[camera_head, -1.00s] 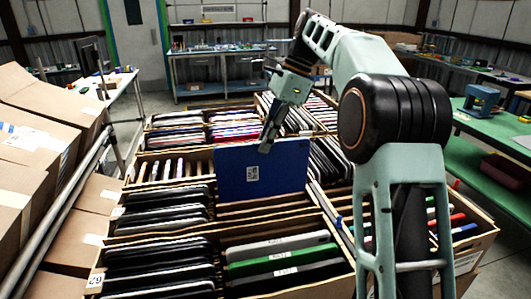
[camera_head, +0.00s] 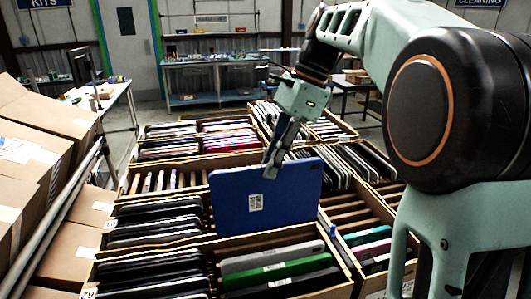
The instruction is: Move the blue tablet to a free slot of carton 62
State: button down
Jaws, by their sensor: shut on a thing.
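The blue tablet (camera_head: 290,196) stands nearly upright, slightly tilted, with a white code label on its face toward me. My gripper (camera_head: 271,168) is shut on its upper edge, left of the tablet's right corner. The tablet is in front of the middle cartons; its lower edge is close to a slotted section, and I cannot tell whether it is inside a slot. A carton (camera_head: 98,270) at the front left carries a white label at its lower left corner, only partly readable. I cannot make out a label reading 62.
The front carton holds grey, green and black tablets (camera_head: 270,274). Black devices (camera_head: 158,222) fill the left sections. A carton at the right (camera_head: 343,207) has several bare slots and a few coloured devices. Brown boxes (camera_head: 30,165) and a rail line the left.

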aim_at(273, 186)
jog(key=f+b, duration=0.1)
jog(key=s+f+b, duration=0.1)
jog(key=f+b, duration=0.2)
jog(key=b, duration=0.1)
jog(key=shift+s+d+f, duration=0.15)
jog(key=shift+s+f, duration=0.15)
jog(key=shift+f, duration=0.1)
jog(key=shift+f+b, duration=3.8)
jog(key=shift+f, duration=3.05)
jog(key=shift+f, duration=0.3)
jog(key=c, duration=1.9)
grip_release()
